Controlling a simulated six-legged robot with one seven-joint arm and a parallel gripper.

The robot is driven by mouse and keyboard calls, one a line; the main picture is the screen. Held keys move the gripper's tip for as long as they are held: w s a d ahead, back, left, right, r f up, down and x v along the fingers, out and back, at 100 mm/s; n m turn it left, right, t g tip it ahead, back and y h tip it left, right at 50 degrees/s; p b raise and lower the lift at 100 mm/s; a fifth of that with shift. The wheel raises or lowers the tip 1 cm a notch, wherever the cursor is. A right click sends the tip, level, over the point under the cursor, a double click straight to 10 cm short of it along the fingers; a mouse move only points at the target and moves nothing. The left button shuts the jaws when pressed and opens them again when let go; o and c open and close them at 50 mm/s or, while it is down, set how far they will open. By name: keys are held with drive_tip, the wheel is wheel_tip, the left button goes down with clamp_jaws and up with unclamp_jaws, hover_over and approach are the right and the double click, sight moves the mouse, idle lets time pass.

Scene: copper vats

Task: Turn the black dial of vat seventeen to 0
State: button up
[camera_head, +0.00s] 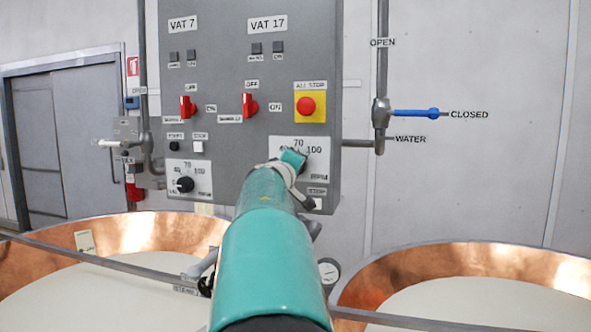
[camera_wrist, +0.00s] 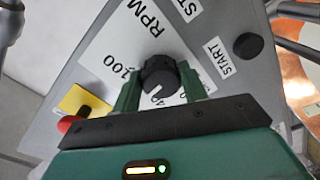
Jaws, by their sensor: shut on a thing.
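The black dial (camera_wrist: 160,77) of vat seventeen sits on a white RPM scale plate (camera_wrist: 108,48) in the wrist view. My gripper (camera_wrist: 160,85) has one green finger on each side of the dial and is shut on it. A white pointer line shows on the dial's face; I cannot tell which number it points to. In the head view my gripper (camera_head: 291,164) reaches the scale plate (camera_head: 318,146) under the VAT 17 label (camera_head: 267,23). There my gripper hides most of the dial, and 70 and 100 are readable on the plate.
A red all-stop button (camera_head: 306,105) on yellow stands just above the dial. A red switch (camera_head: 249,105) is up and left. The vat 7 dial (camera_head: 185,185) is at the left. A black START button (camera_wrist: 248,46) is near the gripper. Copper vats (camera_head: 380,283) stand below.

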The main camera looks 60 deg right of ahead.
drive_tip(key=shift+w+r+n, duration=0.1)
drive_tip(key=shift+r+n, duration=0.05)
drive_tip(key=shift+n, duration=4.05)
drive_tip(key=shift+r+n, duration=0.15)
drive_tip(key=shift+n, duration=4.05)
drive_tip(key=o, duration=1)
drive_tip(key=shift+a, duration=0.15)
